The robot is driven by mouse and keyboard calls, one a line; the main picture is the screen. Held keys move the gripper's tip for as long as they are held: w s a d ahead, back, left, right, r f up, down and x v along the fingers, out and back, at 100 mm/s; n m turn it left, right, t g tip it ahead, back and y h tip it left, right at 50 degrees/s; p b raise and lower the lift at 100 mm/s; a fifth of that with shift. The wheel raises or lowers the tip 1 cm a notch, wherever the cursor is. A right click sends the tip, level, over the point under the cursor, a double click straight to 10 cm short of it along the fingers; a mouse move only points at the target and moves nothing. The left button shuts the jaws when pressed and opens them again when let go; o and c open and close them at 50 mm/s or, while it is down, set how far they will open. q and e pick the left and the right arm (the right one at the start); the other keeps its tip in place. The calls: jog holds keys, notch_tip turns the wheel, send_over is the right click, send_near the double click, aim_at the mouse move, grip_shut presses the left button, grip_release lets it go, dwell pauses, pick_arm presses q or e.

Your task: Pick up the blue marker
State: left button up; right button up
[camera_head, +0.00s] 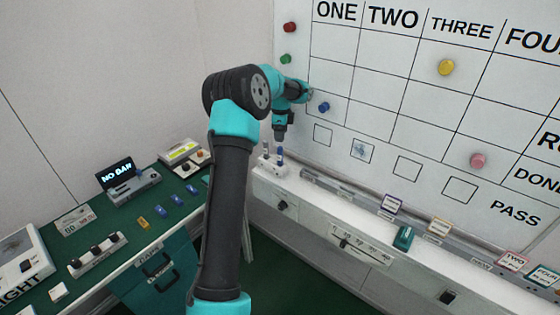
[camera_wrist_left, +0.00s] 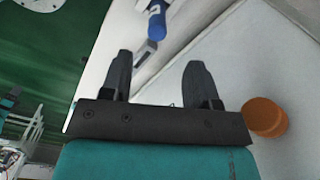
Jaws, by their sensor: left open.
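The blue marker (camera_head: 280,154) stands upright in a small white holder (camera_head: 272,169) on the ledge below the whiteboard. In the left wrist view a blue piece with white parts, which looks like the marker (camera_wrist_left: 157,24), lies beyond the fingertips. My left gripper (camera_head: 280,138) is just above the marker in the head view, pointing down. In the left wrist view my left gripper (camera_wrist_left: 158,64) has its two dark fingers apart, with nothing held between them. My right gripper does not show.
The whiteboard (camera_head: 385,130) rises close behind the gripper, with a blue magnet (camera_head: 323,107) nearby. An orange round piece (camera_wrist_left: 265,117) shows right of the fingers. A green eraser-like block (camera_head: 403,238) sits on the ledge. A green bench (camera_head: 130,235) with devices is at left.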

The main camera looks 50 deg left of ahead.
aim_at(280, 153)
pick_arm(q)
notch_tip(280, 153, down, 5)
dwell(0.4)
jog(key=shift+s+f, duration=0.15)
jog(key=shift+f, duration=1.15)
jog(key=shift+s+f, duration=0.1)
jog(key=shift+f, duration=1.15)
jog(key=c, duration=1)
